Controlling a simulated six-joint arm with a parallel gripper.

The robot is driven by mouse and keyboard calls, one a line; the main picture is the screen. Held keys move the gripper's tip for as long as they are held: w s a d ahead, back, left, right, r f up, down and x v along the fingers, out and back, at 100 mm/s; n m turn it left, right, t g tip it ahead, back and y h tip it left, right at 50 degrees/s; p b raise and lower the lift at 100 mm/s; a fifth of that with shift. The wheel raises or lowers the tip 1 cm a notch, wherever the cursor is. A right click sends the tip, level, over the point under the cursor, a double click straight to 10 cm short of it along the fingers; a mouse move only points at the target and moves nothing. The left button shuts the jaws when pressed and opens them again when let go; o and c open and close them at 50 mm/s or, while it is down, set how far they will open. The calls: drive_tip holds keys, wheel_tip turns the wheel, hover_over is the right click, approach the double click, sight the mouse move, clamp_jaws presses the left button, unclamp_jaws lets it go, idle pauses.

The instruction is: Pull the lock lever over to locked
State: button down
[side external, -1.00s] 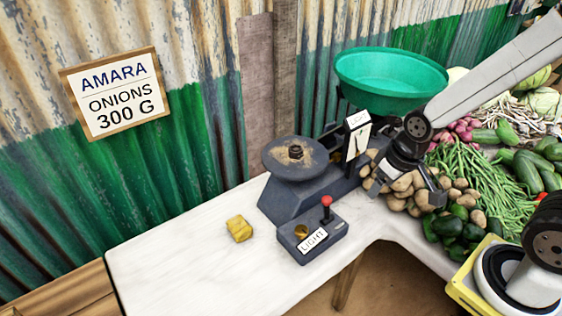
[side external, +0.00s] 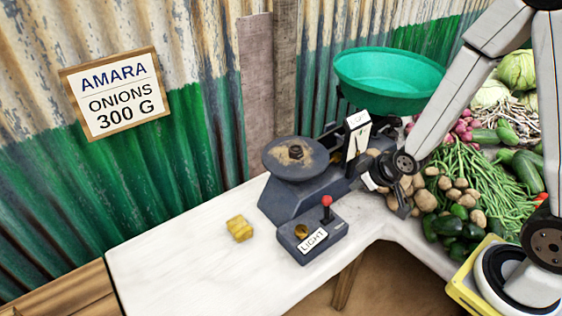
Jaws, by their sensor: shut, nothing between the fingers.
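The lock lever (side external: 327,206) is a short dark stick with a red knob. It stands nearly upright at the back right of a small dark box (side external: 335,233). The box has a white label reading LIGHT (side external: 313,240) and a round brass-coloured spot on top. My gripper (side external: 403,212) is to the right of the lever, shut and empty, pointing down in front of the potatoes. It is clear of the lever.
The dark balance scale (side external: 290,203) with a round plate and a green pan (side external: 390,75) stands behind the box. A yellow block (side external: 240,228) sits on the white counter (side external: 185,262). Potatoes, green beans (side external: 470,180) and other vegetables crowd the right. The counter's front left is clear.

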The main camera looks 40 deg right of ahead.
sight(326, 209)
drive_tip(key=shift+w+a+f+n+t+y, duration=0.15)
drive_tip(key=shift+w+f+t, duration=0.15)
drive_tip(key=shift+f+t, duration=0.2)
drive_tip(key=shift+w+d+f+n+t+y, duration=0.1)
drive_tip(key=shift+w+f+t+y, duration=0.15)
drive_tip(key=shift+f+t, duration=0.25)
drive_tip(key=shift+w+a+f+n+t+y, duration=0.1)
drive_tip(key=shift+w+f+n+t, duration=0.05)
drive_tip(key=shift+w+f+t, duration=0.35)
drive_tip(key=shift+s, duration=0.15)
drive_tip(key=shift+f, duration=0.1)
drive_tip(key=shift+x, duration=5)
